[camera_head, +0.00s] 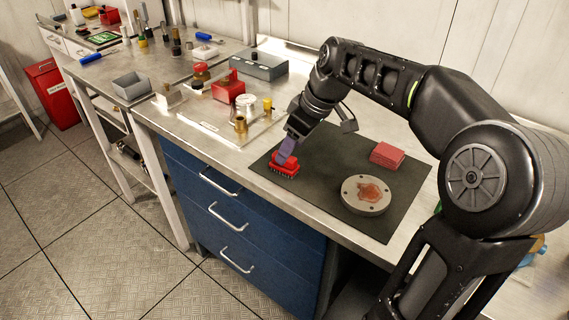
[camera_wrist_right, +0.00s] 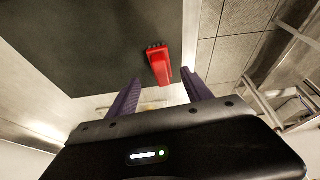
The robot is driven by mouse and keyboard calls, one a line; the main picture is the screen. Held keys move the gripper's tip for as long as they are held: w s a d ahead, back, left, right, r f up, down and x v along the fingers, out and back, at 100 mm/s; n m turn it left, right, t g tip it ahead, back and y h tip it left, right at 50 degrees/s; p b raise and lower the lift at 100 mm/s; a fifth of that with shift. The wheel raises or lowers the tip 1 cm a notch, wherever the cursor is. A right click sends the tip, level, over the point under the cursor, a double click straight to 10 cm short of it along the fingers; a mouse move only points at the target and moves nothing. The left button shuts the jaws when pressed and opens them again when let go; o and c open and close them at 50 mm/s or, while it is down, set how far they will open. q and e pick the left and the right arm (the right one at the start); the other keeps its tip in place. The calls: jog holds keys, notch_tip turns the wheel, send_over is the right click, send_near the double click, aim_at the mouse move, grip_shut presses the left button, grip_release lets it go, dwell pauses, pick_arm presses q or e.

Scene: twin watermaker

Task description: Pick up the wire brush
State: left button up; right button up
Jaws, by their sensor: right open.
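The wire brush (camera_head: 284,169) has a red body with dark bristles and rests at the left corner of the dark mat (camera_head: 330,150). My right gripper (camera_head: 288,152) reaches down over it from above and partly hides it in the head view. In the right wrist view the brush (camera_wrist_right: 160,65) shows between and just beyond the purple fingers of my right gripper (camera_wrist_right: 162,77). The fingers are apart, with a gap visible on both sides of the brush. My left gripper is not in view.
A round metal flange (camera_head: 366,195) with a reddish patch and a red block (camera_head: 387,155) lie on the mat. A metal tray (camera_head: 215,125) with brass fittings stands left of it. The blue drawer cabinet (camera_head: 215,195) is below the bench edge.

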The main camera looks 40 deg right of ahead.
aim_at(291, 168)
jog(key=shift+x, duration=2.65)
jog(key=shift+s+a, duration=0.1)
grip_shut()
